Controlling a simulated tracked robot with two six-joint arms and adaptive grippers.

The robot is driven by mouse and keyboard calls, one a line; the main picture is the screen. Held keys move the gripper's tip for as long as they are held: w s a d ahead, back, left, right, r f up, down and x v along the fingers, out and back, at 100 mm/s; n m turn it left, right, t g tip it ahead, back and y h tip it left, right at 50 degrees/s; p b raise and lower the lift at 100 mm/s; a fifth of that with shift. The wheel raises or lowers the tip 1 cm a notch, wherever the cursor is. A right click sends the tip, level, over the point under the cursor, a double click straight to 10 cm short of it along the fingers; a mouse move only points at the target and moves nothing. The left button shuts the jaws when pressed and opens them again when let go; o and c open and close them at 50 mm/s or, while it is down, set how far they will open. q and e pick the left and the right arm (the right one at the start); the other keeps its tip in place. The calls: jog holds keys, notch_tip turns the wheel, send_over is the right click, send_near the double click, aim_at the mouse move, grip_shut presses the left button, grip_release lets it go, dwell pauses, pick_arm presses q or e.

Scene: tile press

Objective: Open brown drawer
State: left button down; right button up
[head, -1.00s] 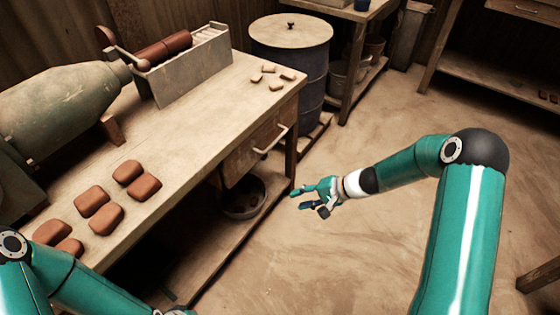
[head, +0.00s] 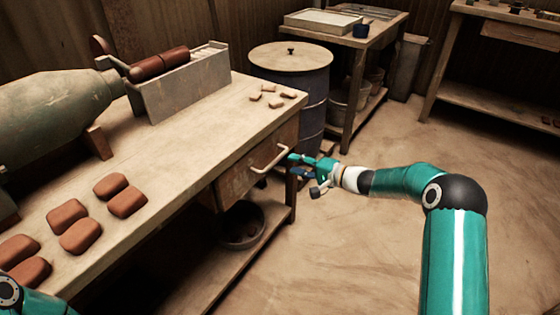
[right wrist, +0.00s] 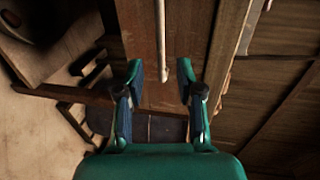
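The brown drawer (head: 240,175) is set in the front of the wooden workbench and looks shut. Its pale bar handle (head: 270,159) runs along the drawer front. My right gripper (head: 296,163) is open just beyond the handle's right end in the head view. In the right wrist view, the handle (right wrist: 160,45) points in between the two open fingers (right wrist: 158,90), and the drawer front (right wrist: 190,35) lies behind it. The fingers are not closed on the handle. My left gripper is out of view; only a bit of my left arm shows at the bottom left.
Several brown tiles (head: 80,235) lie on the workbench top (head: 185,160), near a grey-green machine (head: 50,110). A dark barrel (head: 310,90) stands behind the bench's right end. A bowl (head: 240,225) sits on the lower shelf. The floor to the right is clear.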

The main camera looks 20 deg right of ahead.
aim_at(277, 158)
jog(key=x, duration=0.8)
grip_shut()
